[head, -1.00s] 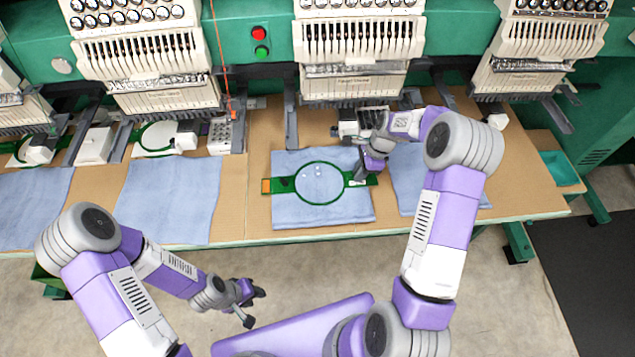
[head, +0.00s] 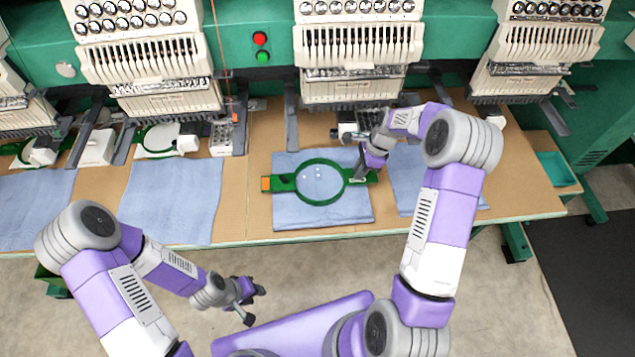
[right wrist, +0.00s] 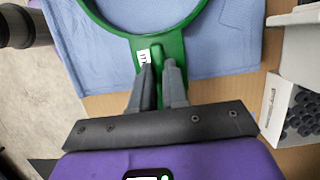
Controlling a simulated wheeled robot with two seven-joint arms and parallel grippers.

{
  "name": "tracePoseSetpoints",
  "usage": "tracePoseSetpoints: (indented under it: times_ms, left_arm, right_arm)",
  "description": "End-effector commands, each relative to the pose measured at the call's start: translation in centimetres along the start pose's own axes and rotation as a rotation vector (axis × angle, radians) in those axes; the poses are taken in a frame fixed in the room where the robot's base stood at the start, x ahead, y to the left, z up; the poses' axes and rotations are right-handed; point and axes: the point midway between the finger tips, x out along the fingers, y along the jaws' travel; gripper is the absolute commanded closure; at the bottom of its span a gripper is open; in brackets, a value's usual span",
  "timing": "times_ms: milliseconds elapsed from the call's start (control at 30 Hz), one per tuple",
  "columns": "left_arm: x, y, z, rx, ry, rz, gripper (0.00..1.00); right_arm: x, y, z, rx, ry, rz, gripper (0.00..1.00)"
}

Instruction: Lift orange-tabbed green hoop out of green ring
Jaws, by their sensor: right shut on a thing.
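The green hoop (head: 297,190) with an orange tab (head: 266,184) at its left end is over a blue cloth (head: 345,212) on the table. My right gripper (head: 361,177) is shut on the hoop's right-hand green arm. The right wrist view shows the fingers (right wrist: 159,68) on that arm beside a white label (right wrist: 143,57), with the ring (right wrist: 125,25) beyond. I cannot make out a separate green ring from the hoop, nor whether the two are apart. My left gripper (head: 252,303) is open and empty in front of the table.
Embroidery machine heads (head: 362,45) stand along the back, low over the table. More blue cloths lie at the left (head: 170,200) and right (head: 410,185). A grey bracket (head: 291,125) stands behind the hoop. Bare tabletop (head: 258,215) shows left of the middle cloth.

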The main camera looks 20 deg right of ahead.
Motion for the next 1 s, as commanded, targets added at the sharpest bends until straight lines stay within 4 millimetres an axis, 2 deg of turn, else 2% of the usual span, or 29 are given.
tracePoseSetpoints:
  times_ms: [433, 1000]
  left_arm:
    - [-1.0, 0.4, 0.0, 0.0, 0.0, 0.0, 0.62]
    - [-4.5, 1.7, 0.2, 0.0, 0.0, 0.0, 0.62]
  right_arm:
    - [-1.2, 0.0, 0.4, -0.001, 0.0, -0.001, 1.0]
    - [-5.6, 0.0, 1.8, 0.0, 0.0, 0.0, 1.0]
